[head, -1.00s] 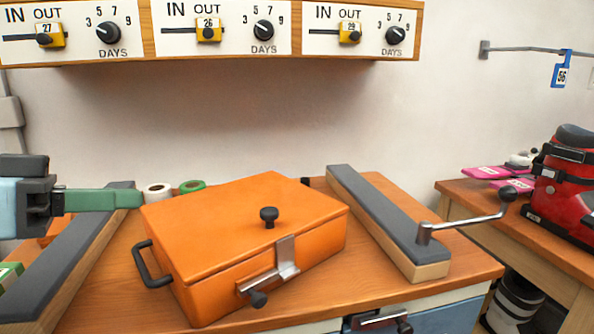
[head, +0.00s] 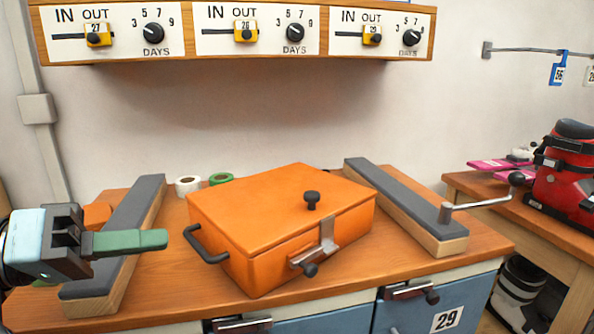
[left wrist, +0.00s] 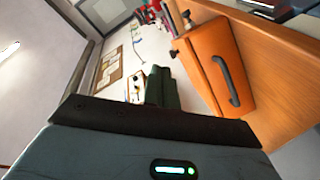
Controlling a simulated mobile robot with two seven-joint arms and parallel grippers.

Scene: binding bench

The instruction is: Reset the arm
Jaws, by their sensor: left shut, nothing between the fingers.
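My left gripper (head: 152,240) comes in from the left in the head view. Its green fingers are together with nothing between them. It points right, over the left padded rail and to the left of the orange case, clear of the case's handle. In the left wrist view the green fingers (left wrist: 163,88) show dark beyond the palm's edge. The orange case (head: 265,215) sits shut on the bench, with a black side handle, a black knob on its lid and a metal latch at the front. It also shows in the left wrist view (left wrist: 205,62). My right gripper is not in view.
Padded rails lie left (head: 125,225) and right (head: 405,200) of the case; the right one carries a crank (head: 480,204). Tape rolls (head: 188,186) stand behind the case. A dial panel (head: 240,30) hangs above. A red boot (head: 565,180) stands on the right table.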

